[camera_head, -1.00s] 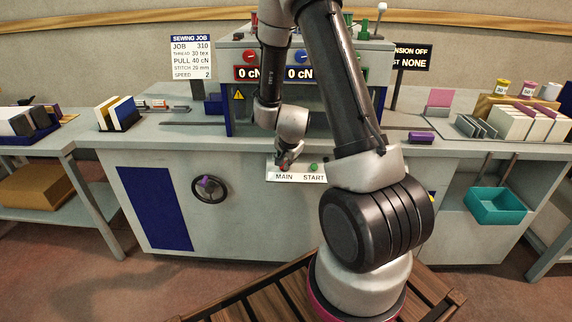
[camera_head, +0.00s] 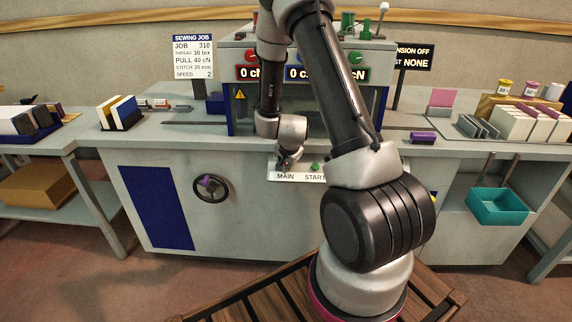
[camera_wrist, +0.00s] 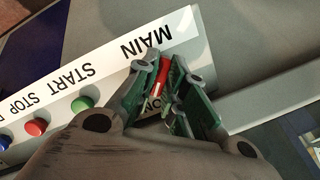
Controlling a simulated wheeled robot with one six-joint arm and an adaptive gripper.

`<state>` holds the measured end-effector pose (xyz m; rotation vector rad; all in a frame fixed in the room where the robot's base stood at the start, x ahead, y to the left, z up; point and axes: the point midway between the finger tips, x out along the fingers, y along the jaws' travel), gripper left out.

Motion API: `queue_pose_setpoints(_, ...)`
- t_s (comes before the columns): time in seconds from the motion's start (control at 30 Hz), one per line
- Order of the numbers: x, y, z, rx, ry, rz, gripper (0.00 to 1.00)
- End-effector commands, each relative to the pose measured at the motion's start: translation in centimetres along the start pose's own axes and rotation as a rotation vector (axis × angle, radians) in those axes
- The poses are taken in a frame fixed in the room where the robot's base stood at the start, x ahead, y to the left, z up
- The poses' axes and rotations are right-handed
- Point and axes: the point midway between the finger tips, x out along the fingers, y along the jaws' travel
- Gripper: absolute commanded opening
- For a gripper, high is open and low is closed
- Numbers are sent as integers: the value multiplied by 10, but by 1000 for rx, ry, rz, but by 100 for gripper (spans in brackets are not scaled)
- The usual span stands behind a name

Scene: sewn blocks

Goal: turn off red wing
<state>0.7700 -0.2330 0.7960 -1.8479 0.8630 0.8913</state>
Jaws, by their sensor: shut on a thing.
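A narrow red wing (camera_wrist: 160,76) stands on the white control panel (camera_wrist: 100,55), next to the word MAIN, in the wrist view. My gripper (camera_wrist: 166,88) is shut on it, with green-lined fingers on both sides. Part of a small label beside the wing is covered by the fingers. In the head view my gripper (camera_head: 287,160) is at the left end of the panel, above MAIN, and hides the wing there.
A green button (camera_wrist: 82,103), a red button (camera_wrist: 36,127) and a blue button (camera_wrist: 4,142) sit in a row along the panel. A handwheel (camera_head: 210,188) is on the cabinet front. Red, blue and green knobs are above the displays.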

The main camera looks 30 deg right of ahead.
Motion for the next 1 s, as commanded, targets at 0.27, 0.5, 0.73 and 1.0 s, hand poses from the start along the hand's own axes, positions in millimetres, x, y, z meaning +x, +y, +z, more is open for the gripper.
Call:
queue_pose_setpoints(0.27,0,0,0,-86,-1,16,0)
queue_pose_setpoints(0.5,0,-1,0,-263,0,48,0)
queue_pose_setpoints(0.73,0,-2,0,-474,0,87,0)
queue_pose_setpoints(1.0,0,-2,0,-728,1,134,0)
